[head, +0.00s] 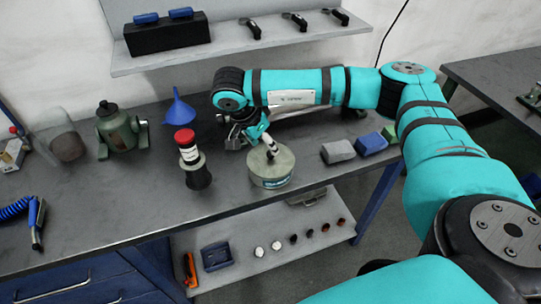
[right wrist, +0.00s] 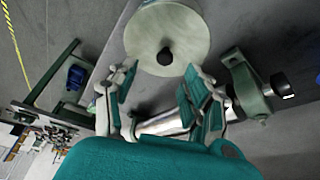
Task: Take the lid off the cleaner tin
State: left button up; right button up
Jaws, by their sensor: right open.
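The cleaner tin (head: 270,183) is a squat, round, pale grey-green can with a label, standing upright near the front edge of the bench. Its pale lid (head: 284,163) sits on top. In the right wrist view the lid (right wrist: 150,30) is a pale disc with a dark knob (right wrist: 165,57). My right gripper (head: 269,150) is over the tin, and it also shows in the right wrist view (right wrist: 160,68). Its fingers are apart, one on each side of the knob's line, with nothing between the pads that I can see. My left gripper is not in view.
A red-capped bottle (head: 188,155) stands left of the tin on the bench (head: 120,210). Grey (head: 338,151) and blue (head: 371,143) blocks lie to the right. A wall shelf (head: 230,50) hangs behind.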

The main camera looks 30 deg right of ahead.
aim_at(270, 153)
jog(key=shift+d+f, duration=0.2)
jog(key=shift+f, duration=0.35)
jog(key=shift+d+f+p, duration=0.1)
jog(key=shift+f+p, duration=0.1)
jog(key=shift+p, duration=0.2)
jog(key=p+x, duration=0.1)
jog(key=x, duration=0.2)
jog(key=shift+w+d+f+p, duration=0.1)
jog(key=shift+w+f+p, duration=0.25)
jog(key=shift+w, duration=0.05)
jog(key=shift+d+f, duration=0.2)
jog(key=shift+f, duration=0.25)
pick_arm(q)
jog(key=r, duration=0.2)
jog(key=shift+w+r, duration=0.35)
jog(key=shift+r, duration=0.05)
pick_arm(e)
grip_shut()
